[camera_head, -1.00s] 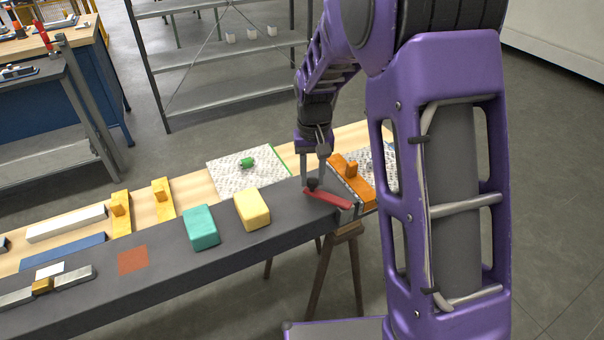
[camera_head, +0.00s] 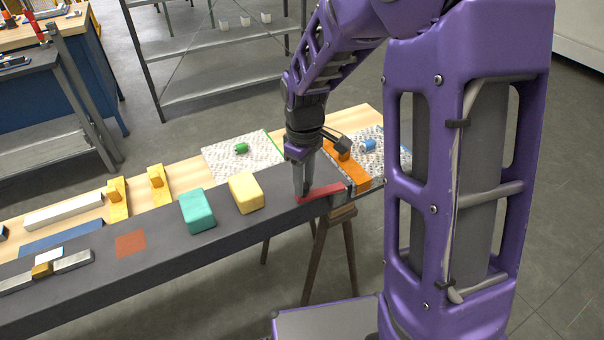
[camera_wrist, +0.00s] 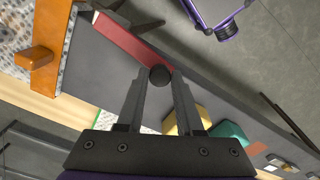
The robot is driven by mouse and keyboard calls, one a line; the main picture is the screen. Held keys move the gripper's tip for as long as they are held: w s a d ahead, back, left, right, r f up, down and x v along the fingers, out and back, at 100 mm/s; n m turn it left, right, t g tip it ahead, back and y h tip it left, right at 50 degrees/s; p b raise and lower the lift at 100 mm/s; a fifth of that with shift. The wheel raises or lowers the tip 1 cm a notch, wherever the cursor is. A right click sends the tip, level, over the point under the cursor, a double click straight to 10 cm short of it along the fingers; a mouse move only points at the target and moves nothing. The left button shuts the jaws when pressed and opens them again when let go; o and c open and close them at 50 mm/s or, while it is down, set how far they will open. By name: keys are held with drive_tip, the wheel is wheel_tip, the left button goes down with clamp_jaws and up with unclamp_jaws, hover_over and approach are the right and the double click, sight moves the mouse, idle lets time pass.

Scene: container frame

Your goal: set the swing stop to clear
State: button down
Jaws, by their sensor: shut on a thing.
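The swing stop is a red bar (camera_head: 322,192) near the right end of the dark bench top (camera_head: 160,225). It lies roughly along the bench's near edge, its right end at a grey bracket. In the wrist view the red bar (camera_wrist: 130,42) runs from the upper left to a round black knob (camera_wrist: 159,75). My gripper (camera_head: 301,194) points down at the bar's left end. In the wrist view its fingertips (camera_wrist: 157,82) are shut on the knob, one on each side. In the head view the fingers hide the knob.
An orange block (camera_head: 355,172) with a raised tab stands just beyond the bar. A yellow block (camera_head: 246,193) and a teal block (camera_head: 197,211) sit to the left. A green piece (camera_head: 241,148) and a blue piece (camera_head: 368,145) lie on speckled mats behind.

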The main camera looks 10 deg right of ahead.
drive_tip(key=shift+s+n, duration=0.3)
drive_tip(key=shift+n, duration=0.1)
drive_tip(key=shift+s+d, duration=0.1)
drive_tip(key=c, duration=0.5)
unclamp_jaws()
drive_tip(key=shift+c, duration=0.2)
drive_tip(key=shift+r, duration=0.1)
wheel_tip(320, 180, up, 17)
drive_tip(key=p, duration=0.1)
drive_tip(key=shift+r, duration=0.15)
